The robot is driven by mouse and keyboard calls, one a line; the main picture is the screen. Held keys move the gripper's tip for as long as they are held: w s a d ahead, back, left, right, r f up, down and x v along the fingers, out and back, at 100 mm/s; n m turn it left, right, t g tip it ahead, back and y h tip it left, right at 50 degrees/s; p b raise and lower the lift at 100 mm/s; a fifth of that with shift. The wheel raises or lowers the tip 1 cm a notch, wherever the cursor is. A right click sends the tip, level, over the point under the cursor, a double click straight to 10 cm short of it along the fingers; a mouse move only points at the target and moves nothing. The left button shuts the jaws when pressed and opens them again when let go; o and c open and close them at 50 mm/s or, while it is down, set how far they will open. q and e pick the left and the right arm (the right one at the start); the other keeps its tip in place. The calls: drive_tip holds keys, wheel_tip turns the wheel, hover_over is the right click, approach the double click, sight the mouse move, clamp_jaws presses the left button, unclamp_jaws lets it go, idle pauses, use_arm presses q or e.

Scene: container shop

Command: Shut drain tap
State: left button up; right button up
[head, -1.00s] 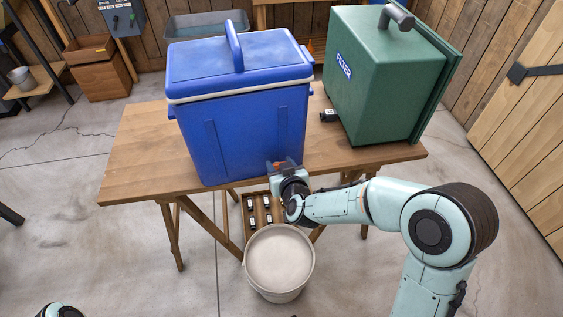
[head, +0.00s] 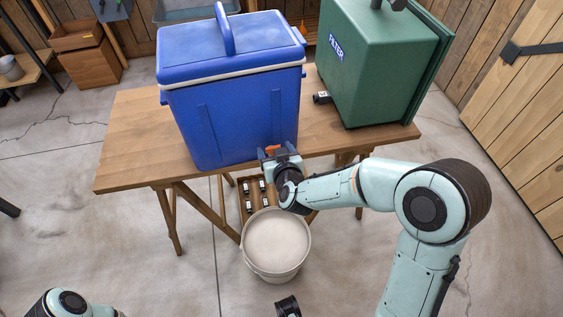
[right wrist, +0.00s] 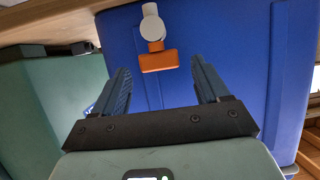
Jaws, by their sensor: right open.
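The blue cooler (head: 235,110) stands on the wooden table, its lid closed. Its drain tap (head: 273,149) is low on the front face, mostly hidden by my gripper in the head view. In the right wrist view the tap has a pale round body (right wrist: 152,27) and an orange handle (right wrist: 158,61) lying crosswise. My right gripper (head: 280,153) is at the tap, open and empty. In the right wrist view its two fingers (right wrist: 161,80) point at the cooler, on either side of the handle and apart from it.
The green FILTER box (head: 375,75) stands right of the cooler, with a small black fitting (head: 322,97) near its base. A pale bucket (head: 276,273) stands on the floor below the tap. A wooden crate (head: 241,196) with several small items is behind it. The table's left end (head: 125,150) is clear.

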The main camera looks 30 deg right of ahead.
drive_tip(key=b+v, duration=0.2)
drive_tip(key=v, duration=1)
